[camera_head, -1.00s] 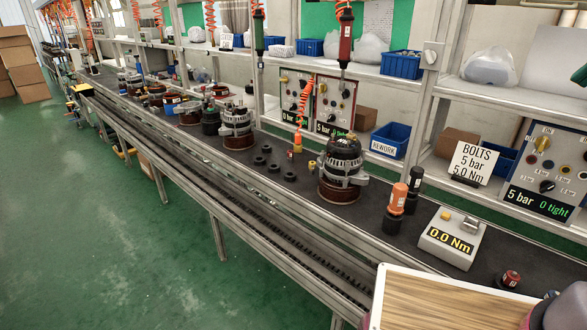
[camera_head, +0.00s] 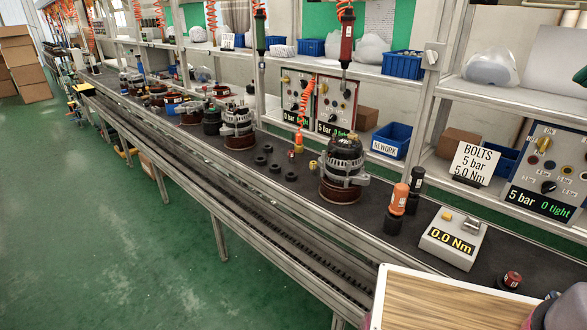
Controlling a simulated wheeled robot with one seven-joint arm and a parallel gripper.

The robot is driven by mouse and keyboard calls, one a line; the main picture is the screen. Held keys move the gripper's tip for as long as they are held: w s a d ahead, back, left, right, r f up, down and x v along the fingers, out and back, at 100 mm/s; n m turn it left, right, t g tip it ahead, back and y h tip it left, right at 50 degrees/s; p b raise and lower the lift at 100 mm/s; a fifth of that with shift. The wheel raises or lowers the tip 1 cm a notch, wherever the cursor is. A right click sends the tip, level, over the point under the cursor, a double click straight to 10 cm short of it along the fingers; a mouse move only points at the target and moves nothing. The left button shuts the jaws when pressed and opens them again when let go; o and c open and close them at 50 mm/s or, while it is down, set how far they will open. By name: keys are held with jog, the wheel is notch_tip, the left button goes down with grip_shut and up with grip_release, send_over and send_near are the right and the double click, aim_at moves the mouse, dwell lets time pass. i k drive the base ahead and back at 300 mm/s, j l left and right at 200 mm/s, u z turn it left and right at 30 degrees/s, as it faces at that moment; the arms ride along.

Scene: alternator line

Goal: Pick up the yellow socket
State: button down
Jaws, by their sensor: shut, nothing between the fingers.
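A small yellow piece (camera_head: 313,165) sits on the dark bench top, just left of the large alternator (camera_head: 343,167). It looks like the yellow socket, but it is too small to tell its shape. A small red piece (camera_head: 291,154) stands near it, and several black round sockets (camera_head: 261,160) stand to its left. I do not see my gripper in this view.
An orange-topped tool (camera_head: 399,198) and a grey torque display (camera_head: 452,238) reading 0.0 Nm stand to the right. A wood-topped panel with a white rim (camera_head: 379,285) covers the lower right. Shelf posts and hanging tools rise behind.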

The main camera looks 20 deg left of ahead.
aim_at(313, 164)
jog(key=i+j+z, duration=0.1)
jog(key=j, duration=0.65)
jog(key=i+j+z, duration=0.1)
jog(key=j, duration=0.7)
jog(key=i+j+z, duration=0.1)
jog(key=j, duration=0.7)
jog(key=i+j, duration=0.15)
jog(key=j, duration=0.65)
jog(key=i+l+z, duration=0.05)
